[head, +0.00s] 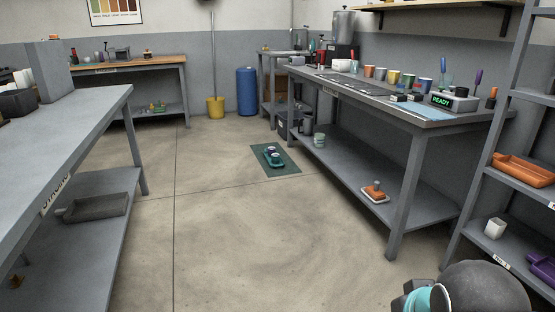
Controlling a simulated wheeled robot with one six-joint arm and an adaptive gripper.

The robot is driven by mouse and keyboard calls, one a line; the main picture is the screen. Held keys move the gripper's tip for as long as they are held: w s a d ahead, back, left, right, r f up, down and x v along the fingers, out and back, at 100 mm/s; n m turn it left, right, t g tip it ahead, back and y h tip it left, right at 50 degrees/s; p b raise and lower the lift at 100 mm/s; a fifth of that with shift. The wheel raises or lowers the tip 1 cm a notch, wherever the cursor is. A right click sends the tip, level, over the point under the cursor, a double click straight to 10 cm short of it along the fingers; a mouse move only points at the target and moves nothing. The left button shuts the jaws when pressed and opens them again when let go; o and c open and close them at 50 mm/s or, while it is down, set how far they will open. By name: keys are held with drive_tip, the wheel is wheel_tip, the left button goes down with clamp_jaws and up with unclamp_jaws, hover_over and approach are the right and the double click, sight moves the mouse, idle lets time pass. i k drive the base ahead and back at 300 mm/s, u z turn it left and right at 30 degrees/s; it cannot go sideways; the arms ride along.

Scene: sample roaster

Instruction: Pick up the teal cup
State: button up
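I cannot single out the teal cup with certainty. Part of my arm shows at the bottom right; my gripper is not in view.
Open concrete floor (240,240) lies between the left grey bench (70,125) and the right workbench. A rack (520,150) with an orange tray (524,170) stands at the right. A blue barrel (247,92) and yellow bucket (215,108) stand at the back.

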sight(276, 159)
drive_tip(key=u, duration=0.25)
drive_tip(key=i, duration=1.15)
drive_tip(key=u, duration=0.55)
drive_tip(key=i, duration=1.85)
drive_tip(key=z, duration=0.25)
drive_tip(key=i, duration=1.85)
drive_tip(key=z, duration=0.55)
drive_tip(key=i, duration=0.75)
drive_tip(key=z, duration=0.2)
drive_tip(key=k, duration=1.25)
drive_tip(key=u, duration=0.65)
drive_tip(key=i, duration=0.65)
drive_tip(key=u, duration=0.3)
